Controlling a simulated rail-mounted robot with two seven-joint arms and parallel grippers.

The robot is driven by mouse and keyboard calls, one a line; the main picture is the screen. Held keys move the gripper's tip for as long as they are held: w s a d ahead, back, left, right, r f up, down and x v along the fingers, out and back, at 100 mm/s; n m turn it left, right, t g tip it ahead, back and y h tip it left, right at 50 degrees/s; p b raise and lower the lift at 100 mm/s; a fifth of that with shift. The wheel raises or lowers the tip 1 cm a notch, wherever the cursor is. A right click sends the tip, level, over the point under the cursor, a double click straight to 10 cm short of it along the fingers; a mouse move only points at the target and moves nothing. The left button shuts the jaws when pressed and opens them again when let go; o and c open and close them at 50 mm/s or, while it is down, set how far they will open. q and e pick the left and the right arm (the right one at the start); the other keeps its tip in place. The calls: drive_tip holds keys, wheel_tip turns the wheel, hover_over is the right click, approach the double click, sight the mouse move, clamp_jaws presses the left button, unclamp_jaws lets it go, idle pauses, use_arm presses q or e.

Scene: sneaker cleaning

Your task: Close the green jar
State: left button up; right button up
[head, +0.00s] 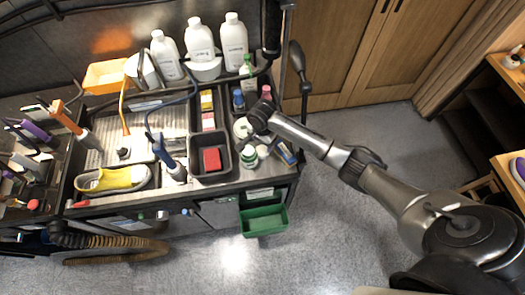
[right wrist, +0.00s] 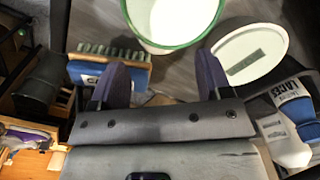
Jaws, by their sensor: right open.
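A round jar with a green rim and white inside shows at the top of the right wrist view (right wrist: 172,18); its top is open. A white oval piece with a dark label, perhaps a lid (right wrist: 250,50), lies to its right. In the head view, a round white-topped jar (head: 242,128) sits beside my right gripper (head: 258,118), and a white jar with a green band (head: 248,158) stands nearer; I cannot tell for sure which is the open one. My right gripper is open and empty, its fingers apart just short of the open jar. My left gripper is not visible.
A brush (right wrist: 110,55) is close to the left finger in the right wrist view, and a white-and-blue container (right wrist: 290,120) is at right. A red block (head: 212,160) sits in a dark bin. White bottles (head: 200,42) stand at the back. A green drawer (head: 264,219) sticks out in front.

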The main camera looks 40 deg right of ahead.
sight(263, 151)
drive_tip(key=shift+f, duration=0.65)
drive_tip(key=shift+d+f, duration=0.1)
drive_tip(key=shift+f, duration=2.5)
drive_tip(key=shift+c, duration=0.7)
drive_tip(key=c, duration=0.5)
drive_tip(key=shift+r, duration=0.1)
